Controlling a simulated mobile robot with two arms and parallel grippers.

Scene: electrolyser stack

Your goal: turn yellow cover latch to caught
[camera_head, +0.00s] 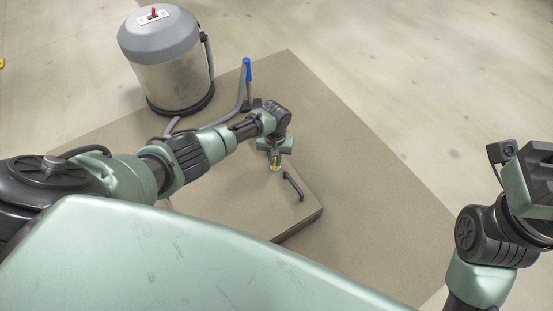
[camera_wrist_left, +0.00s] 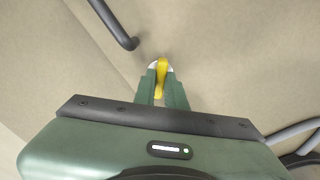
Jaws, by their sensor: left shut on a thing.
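The yellow cover latch (camera_head: 275,168) sits on top of the flat brown cover (camera_head: 240,212), near the black bar handle (camera_head: 293,186). My left gripper (camera_head: 275,163) points down at it and is shut on it. In the left wrist view the yellow latch (camera_wrist_left: 161,76) stands between the two green fingers (camera_wrist_left: 160,84), with the black handle (camera_wrist_left: 115,25) to the upper left. The latch's lower part is partly hidden by the fingers, and I cannot tell whether it is caught. My right arm shows at the right edge, but its fingers are out of the picture.
A grey and steel drum (camera_head: 170,65) with a red switch on its lid stands at the back left. A grey hose (camera_head: 241,92) runs from it near a blue-handled valve (camera_head: 248,70). The brown mat (camera_head: 375,215) right of the cover is clear.

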